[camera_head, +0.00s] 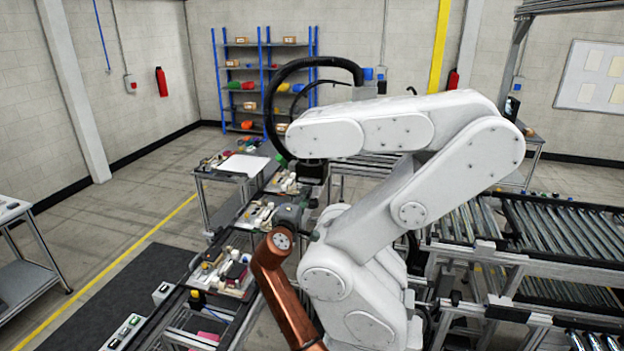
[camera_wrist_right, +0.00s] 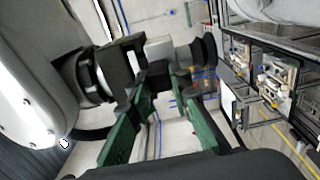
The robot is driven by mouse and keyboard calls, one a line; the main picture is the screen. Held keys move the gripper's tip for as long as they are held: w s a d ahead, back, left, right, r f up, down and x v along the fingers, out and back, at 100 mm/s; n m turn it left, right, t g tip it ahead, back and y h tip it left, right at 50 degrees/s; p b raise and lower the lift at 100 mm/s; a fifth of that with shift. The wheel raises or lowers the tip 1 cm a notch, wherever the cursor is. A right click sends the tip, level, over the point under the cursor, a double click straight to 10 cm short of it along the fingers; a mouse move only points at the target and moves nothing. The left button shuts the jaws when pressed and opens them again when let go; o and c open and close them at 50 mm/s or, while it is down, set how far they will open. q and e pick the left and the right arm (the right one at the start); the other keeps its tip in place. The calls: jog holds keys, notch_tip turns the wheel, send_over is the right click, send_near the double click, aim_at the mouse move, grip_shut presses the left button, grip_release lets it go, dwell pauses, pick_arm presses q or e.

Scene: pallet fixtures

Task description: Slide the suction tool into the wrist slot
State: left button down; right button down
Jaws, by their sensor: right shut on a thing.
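The suction tool (camera_wrist_right: 160,49) shows in the right wrist view as a pale grey body with a black bellows cup (camera_wrist_right: 205,50) at its right end. My right gripper (camera_wrist_right: 166,80), with green fingers, is shut on it. The tool lies in line with the black wrist block (camera_wrist_right: 120,62) on the white robot's flange, close against it. I cannot tell how deep it sits in the slot, whose mouth is hidden. In the head view my right gripper (camera_head: 304,208) is just below the white arm's dark wrist block (camera_head: 313,171). My left gripper is out of view.
The white robot arm (camera_head: 375,215) with a black cable loop fills the centre. A line of pallet fixtures (camera_head: 233,277) with parts runs below and left of its wrist. Roller conveyors (camera_head: 540,235) stand right. Open floor (camera_head: 125,205) lies left.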

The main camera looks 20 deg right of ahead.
jog(key=shift+w+d+r, duration=0.1)
jog(key=shift+w+d, duration=0.1)
jog(key=shift+w, duration=0.1)
dwell(0.4)
jog(key=shift+w+d, duration=0.1)
jog(key=shift+w, duration=0.1)
dwell(0.3)
jog(key=c, duration=1.7)
grip_release()
jog(key=shift+f, duration=0.3)
jog(key=v, duration=1.2)
jog(key=shift+r, duration=0.1)
